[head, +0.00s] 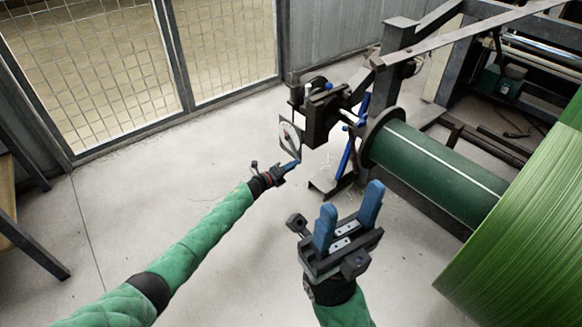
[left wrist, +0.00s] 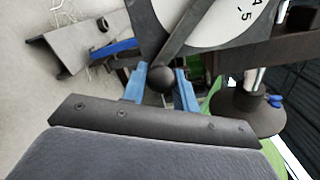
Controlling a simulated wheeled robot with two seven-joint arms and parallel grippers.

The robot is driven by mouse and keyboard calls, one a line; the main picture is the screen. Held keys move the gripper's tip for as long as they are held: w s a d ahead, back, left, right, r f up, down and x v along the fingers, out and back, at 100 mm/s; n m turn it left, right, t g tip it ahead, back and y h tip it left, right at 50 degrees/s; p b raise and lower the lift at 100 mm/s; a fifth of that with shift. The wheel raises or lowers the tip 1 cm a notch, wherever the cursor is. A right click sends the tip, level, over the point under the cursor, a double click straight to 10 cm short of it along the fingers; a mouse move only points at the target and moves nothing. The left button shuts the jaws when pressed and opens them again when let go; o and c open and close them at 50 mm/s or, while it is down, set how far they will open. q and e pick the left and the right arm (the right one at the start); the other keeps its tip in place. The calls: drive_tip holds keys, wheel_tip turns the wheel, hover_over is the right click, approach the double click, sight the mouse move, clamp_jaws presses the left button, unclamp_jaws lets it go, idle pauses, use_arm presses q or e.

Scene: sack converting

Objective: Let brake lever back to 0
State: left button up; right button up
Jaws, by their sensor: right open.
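The brake lever (left wrist: 187,38) is a dark bar with a round black knob (left wrist: 163,79) at its end, crossing a pale dial (left wrist: 229,22) whose figures 4 and 5 show to the right of the bar. In the head view the dial (head: 290,138) is small, on the dark brake unit at the roll stand's end. My left gripper (head: 294,164) is at the dial's lower edge. In the left wrist view its blue fingers stand on either side of the knob, close against it. My right gripper (head: 348,222) is open and empty, in front of the roll stand.
A green shaft (head: 435,160) with a dark end flange leads to a large green roll (head: 530,225) at the right. A mesh fence (head: 95,65) stands at the back left. The pale floor (head: 150,200) at the left is clear.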

use_arm(q)
drive_tip(key=o, duration=0.3)
drive_tip(key=p+v, duration=0.2)
drive_tip(key=v, duration=0.6)
idle(0.4)
